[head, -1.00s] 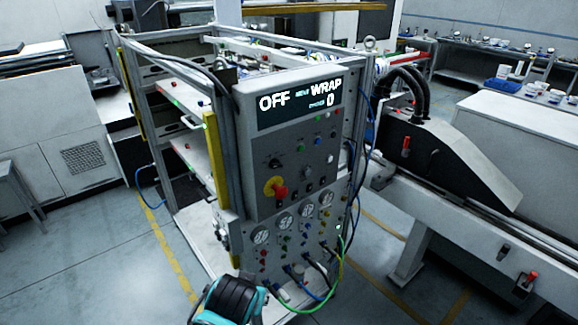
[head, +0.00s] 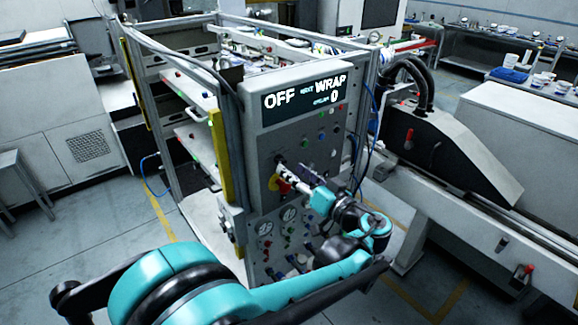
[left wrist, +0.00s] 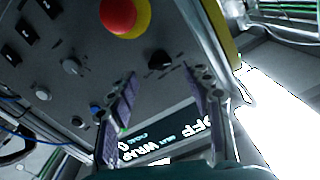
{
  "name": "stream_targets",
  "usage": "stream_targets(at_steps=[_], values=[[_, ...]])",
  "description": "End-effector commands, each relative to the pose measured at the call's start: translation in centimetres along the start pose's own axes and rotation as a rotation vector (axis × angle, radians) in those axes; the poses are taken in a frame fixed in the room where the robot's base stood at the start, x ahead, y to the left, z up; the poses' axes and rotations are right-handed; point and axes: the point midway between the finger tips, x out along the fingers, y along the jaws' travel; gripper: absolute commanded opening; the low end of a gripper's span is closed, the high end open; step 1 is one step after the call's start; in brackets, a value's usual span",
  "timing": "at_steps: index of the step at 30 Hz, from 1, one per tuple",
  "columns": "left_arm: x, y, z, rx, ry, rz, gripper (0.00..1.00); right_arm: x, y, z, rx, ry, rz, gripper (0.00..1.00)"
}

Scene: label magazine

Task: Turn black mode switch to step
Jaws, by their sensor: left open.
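The black mode switch (left wrist: 160,60) is a small round knob on the grey control panel (head: 257,140). In the left wrist view it lies just beyond and between my fingertips. In the head view my gripper partly covers the switch area. My left gripper (head: 284,171) is open in front of the panel; its two fingers (left wrist: 162,82) show on either side of the switch's line, with no clear contact. The display (head: 304,98) reads OFF, WRAP and 0. The switch's pointer direction is too small to tell. My right gripper is not in view.
A red emergency stop (left wrist: 118,14) on a yellow ring sits close to the switch. A grey knob (left wrist: 72,66) and a white button (left wrist: 43,94) are on the same panel. Gauges (head: 265,228) and hoses are below. A yellow post (head: 221,155) stands at the panel's left edge.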

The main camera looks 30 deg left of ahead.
Motion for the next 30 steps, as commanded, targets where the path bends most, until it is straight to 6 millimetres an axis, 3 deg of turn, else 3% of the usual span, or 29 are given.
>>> stream_targets(at_steps=[7,17,23,30], values=[[3.3,0.0,0.1,0.001,-0.002,-0.001,0.5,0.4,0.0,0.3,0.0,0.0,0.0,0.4],[3.9,0.0,0.0,0.002,-0.001,0.002,0.5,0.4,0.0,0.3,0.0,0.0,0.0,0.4],[3.9,0.0,0.0,0.002,-0.001,0.002,0.03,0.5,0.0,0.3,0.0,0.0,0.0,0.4],[3.9,0.0,0.0,0.007,-0.001,0.002,0.01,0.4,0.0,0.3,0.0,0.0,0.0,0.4]])
